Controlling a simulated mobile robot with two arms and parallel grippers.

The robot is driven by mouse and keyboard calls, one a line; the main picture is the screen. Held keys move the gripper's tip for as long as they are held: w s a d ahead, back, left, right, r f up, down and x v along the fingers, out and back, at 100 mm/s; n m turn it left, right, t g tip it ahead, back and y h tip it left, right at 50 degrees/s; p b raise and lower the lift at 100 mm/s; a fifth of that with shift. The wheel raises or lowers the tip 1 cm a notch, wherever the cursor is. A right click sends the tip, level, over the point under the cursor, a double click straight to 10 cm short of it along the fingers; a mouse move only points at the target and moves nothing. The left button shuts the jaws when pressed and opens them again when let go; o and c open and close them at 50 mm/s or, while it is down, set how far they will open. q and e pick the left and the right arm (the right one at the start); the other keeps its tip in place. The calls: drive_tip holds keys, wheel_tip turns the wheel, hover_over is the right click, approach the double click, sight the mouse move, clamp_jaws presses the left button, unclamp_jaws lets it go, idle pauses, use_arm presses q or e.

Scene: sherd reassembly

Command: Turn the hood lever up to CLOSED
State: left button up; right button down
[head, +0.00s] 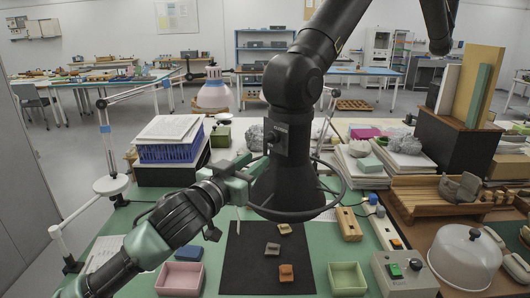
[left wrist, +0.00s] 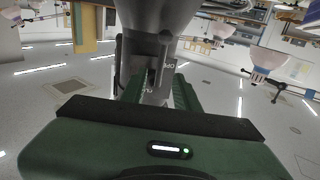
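The black extraction hood (head: 288,196) hangs over the green bench at the centre of the head view, below a jointed black arm. Its neck carries a dark box (head: 292,140) with a small dark lever-like part (head: 270,137) on its left side. Tiny lettering there is too small to read. My left gripper (head: 256,165) comes in from the lower left, its green fingers beside the hood's left side, below the lever-like part. In the left wrist view, the fingers (left wrist: 158,92) stand apart with the grey hood neck (left wrist: 150,50) beyond them. Contact is unclear. My right gripper is out of view.
Below the hood lies a black mat (head: 252,270) with several sherds, between a pink tray (head: 180,278) and a green tray (head: 347,279). A blue basket (head: 168,152) with papers stands behind my left arm. A white lamp (head: 214,95) stands behind; a switch box (head: 404,274) is at right.

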sight(265, 153)
use_arm(q)
drive_tip(key=p+x, duration=0.1)
drive_tip(key=x, duration=0.5)
drive_tip(key=shift+f, duration=0.1)
clamp_jaws()
idle(1.2)
